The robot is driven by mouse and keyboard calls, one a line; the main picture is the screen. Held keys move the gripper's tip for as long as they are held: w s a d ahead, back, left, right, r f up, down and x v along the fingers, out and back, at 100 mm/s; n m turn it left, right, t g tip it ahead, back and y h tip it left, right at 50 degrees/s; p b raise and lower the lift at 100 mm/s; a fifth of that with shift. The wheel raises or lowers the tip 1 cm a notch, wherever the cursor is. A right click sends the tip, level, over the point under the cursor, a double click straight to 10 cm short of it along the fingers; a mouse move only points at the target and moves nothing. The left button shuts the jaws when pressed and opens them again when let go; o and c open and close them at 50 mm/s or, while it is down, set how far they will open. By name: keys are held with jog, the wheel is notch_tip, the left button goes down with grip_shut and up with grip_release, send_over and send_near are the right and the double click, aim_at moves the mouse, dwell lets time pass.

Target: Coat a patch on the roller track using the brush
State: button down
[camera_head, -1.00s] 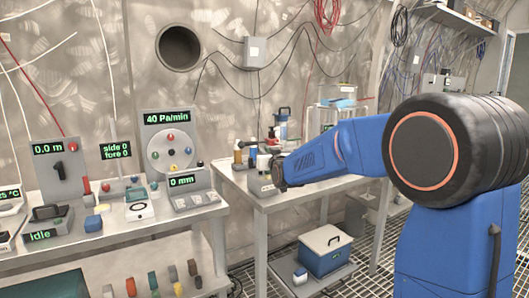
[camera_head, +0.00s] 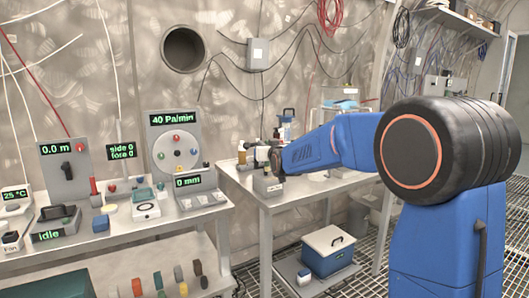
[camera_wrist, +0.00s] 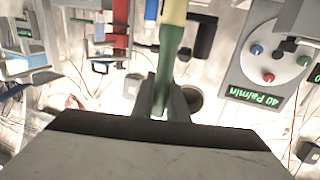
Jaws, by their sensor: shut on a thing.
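In the wrist view, my gripper (camera_wrist: 162,100) is shut on a slim upright-looking thing with a green part and a pale yellow end (camera_wrist: 169,45), which I take to be the brush. Its bristles cannot be made out. In the head view, my gripper (camera_head: 274,160) is small and dark at the end of my blue arm, above the left part of the right-hand table (camera_head: 262,201). The brush cannot be picked out there. I cannot identify the roller track or a coated patch in either view.
The left bench carries the 40 Pa/min dial panel (camera_head: 173,145) and several instruments. A blue cooler (camera_head: 328,251) stands low in front.

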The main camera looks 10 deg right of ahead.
notch_tip(320, 180, up, 5)
jog(key=shift+r, duration=0.1)
dwell(0.4)
dwell(0.7)
